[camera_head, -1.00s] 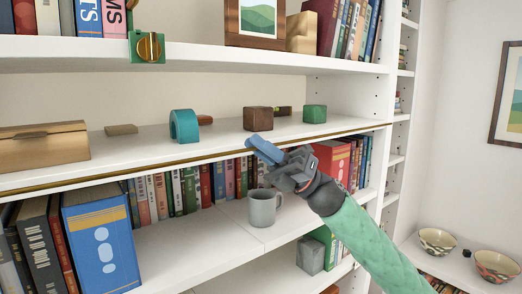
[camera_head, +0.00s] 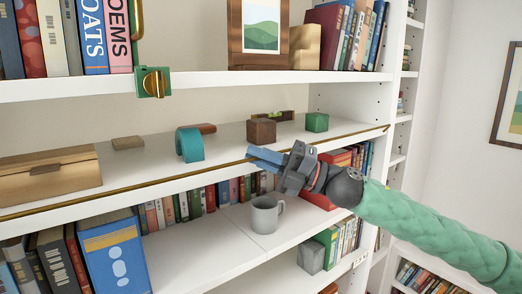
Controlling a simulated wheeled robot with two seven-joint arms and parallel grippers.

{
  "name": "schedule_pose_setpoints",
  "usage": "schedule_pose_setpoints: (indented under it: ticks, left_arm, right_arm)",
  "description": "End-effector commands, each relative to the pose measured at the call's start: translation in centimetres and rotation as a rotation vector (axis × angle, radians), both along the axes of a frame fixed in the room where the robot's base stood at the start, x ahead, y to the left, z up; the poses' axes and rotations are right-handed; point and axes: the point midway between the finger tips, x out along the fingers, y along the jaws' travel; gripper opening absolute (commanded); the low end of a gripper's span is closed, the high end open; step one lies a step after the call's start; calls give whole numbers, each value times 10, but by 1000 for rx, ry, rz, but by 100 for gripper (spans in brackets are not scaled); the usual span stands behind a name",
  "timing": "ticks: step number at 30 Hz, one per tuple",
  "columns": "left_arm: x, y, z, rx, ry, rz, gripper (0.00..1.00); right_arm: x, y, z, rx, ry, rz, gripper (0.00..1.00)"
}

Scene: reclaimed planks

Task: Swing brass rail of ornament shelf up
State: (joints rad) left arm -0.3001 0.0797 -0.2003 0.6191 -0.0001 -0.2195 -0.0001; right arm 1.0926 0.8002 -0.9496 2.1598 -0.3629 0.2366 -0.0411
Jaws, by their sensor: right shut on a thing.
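The thin brass rail (camera_head: 130,188) runs along the front of the ornament shelf (camera_head: 105,172), from the left edge of the picture to the right upright. It lies close to the shelf's front edge; any small gap is hard to judge. My right gripper (camera_head: 257,157) comes in from the right and is shut on the rail right of its middle, its blue-grey fingers hiding a short piece. A green bracket with a brass knob (camera_head: 153,83) sits on the front edge of the shelf above. My left gripper is not in view.
On the ornament shelf stand a wooden box (camera_head: 48,177), a teal arch (camera_head: 190,145), a brown cube (camera_head: 262,132) and a green cube (camera_head: 317,122). Below, a grey mug (camera_head: 266,214) stands near books. The space before the shelf on the left is clear.

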Motion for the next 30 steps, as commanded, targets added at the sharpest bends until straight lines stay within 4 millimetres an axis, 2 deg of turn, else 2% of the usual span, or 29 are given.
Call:
schedule_pose_setpoints:
  ticks: [1, 6, 23, 24, 26, 30]
  left_arm:
    - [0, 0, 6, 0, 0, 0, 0]
    - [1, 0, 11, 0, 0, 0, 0]
    - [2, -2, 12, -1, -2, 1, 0]
    - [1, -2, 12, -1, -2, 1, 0]
    - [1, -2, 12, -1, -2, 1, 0]
    - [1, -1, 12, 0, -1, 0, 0]
  right_arm:
    - [1, 0, 5, -10, 9, -1, 0]
    - [2, 1, 4, -31, 40, -2, 0]
    - [2, 1, 2, -40, 55, -1, 0]
    - [2, 1, 2, -40, 55, -1, 17]
    - [2, 1, 2, -40, 55, -1, 29]
    - [2, 1, 2, -41, 55, 0, 31]
